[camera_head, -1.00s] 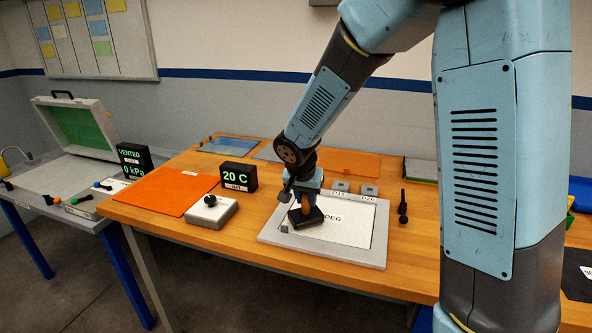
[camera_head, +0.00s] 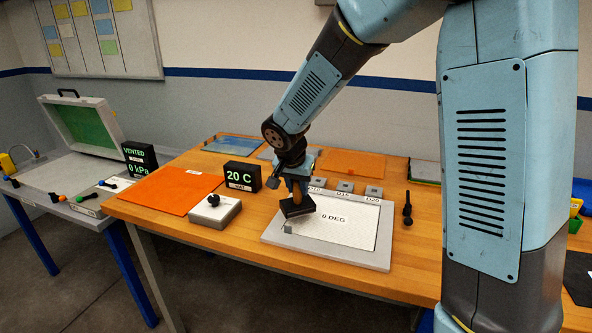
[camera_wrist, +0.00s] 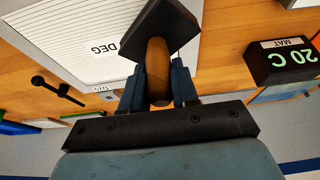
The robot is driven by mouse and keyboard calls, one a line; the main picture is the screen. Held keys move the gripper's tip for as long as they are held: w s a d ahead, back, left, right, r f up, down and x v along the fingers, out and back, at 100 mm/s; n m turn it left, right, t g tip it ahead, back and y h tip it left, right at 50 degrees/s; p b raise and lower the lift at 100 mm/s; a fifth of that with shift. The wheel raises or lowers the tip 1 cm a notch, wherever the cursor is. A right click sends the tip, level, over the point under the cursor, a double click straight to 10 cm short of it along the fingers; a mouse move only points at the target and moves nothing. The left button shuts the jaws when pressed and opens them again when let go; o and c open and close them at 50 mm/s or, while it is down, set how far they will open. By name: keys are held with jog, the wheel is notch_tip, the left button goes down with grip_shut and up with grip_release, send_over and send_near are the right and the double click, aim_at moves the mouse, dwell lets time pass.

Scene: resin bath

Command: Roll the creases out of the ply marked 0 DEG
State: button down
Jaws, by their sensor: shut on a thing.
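The white ply marked 0 DEG (camera_head: 350,232) lies flat in a grey frame (camera_head: 320,252) on the wooden bench. In the wrist view the ply (camera_wrist: 75,35) shows faint parallel lines; I cannot make out separate creases. My gripper (camera_head: 299,184) is shut on the brown handle (camera_wrist: 157,70) of a tool with a black block-like head (camera_head: 297,207). The head is at the far left corner of the frame, left of the label. I cannot tell whether it touches the surface or hovers just above it. The head's underside is hidden.
Small grey blocks labelled D10, D15 and D20 (camera_head: 374,191) stand behind the frame. A black-handled tool (camera_head: 407,209) lies to its right. A grey box with a black knob (camera_head: 214,210), the 20 C display (camera_head: 241,176) and an orange sheet (camera_head: 171,189) are to the left.

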jog(key=shift+d+r, duration=0.1)
jog(key=shift+r, duration=2.4)
jog(key=shift+s, duration=0.1)
